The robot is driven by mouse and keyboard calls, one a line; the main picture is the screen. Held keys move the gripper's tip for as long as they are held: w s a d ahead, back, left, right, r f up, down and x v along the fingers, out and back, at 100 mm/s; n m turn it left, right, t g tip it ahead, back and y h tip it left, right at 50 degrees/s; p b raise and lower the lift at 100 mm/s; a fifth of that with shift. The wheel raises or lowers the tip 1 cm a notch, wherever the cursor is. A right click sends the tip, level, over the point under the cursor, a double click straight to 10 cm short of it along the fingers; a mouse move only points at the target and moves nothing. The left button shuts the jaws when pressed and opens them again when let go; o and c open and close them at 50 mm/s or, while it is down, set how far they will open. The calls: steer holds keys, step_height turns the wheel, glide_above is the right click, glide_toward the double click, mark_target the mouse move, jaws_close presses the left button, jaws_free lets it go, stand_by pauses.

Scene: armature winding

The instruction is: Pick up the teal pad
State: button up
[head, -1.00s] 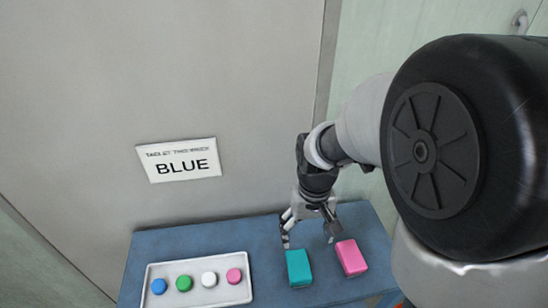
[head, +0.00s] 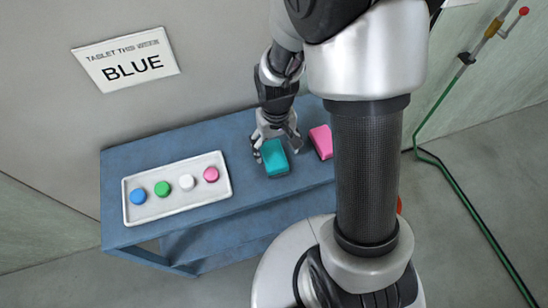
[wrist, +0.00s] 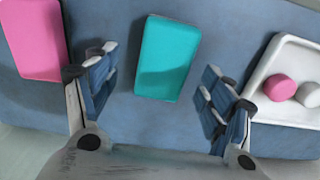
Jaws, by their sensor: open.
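The teal pad (head: 274,157) is a flat block lying on the blue table, to the left of the pink pad. My gripper (head: 276,146) is over the teal pad in the head view, coming from the back of the table. In the wrist view the teal pad (wrist: 167,58) lies ahead of and between the two spread fingers of my gripper (wrist: 155,95). The fingers stand apart from it on both sides, open and empty.
The pink pad (head: 321,141) lies close to the right of the teal pad. A white tray (head: 150,212) with blue, green, white and pink tablets stands left on the blue table (head: 130,165). A sign (head: 126,59) on the wall reads BLUE.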

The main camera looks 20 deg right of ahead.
mark_target(274, 155)
steer(key=f, duration=0.1)
steer(key=f+b, duration=0.1)
steer(key=f, duration=0.2)
steer(key=shift+a+f, duration=0.2)
steer(key=shift+a, duration=0.05)
steer(key=shift+r, duration=0.1)
steer(key=c, duration=1)
steer(key=shift+r, duration=0.1)
step_height(274, 155, up, 20)
steer(key=p, duration=0.5)
steer(key=shift+p, duration=0.35)
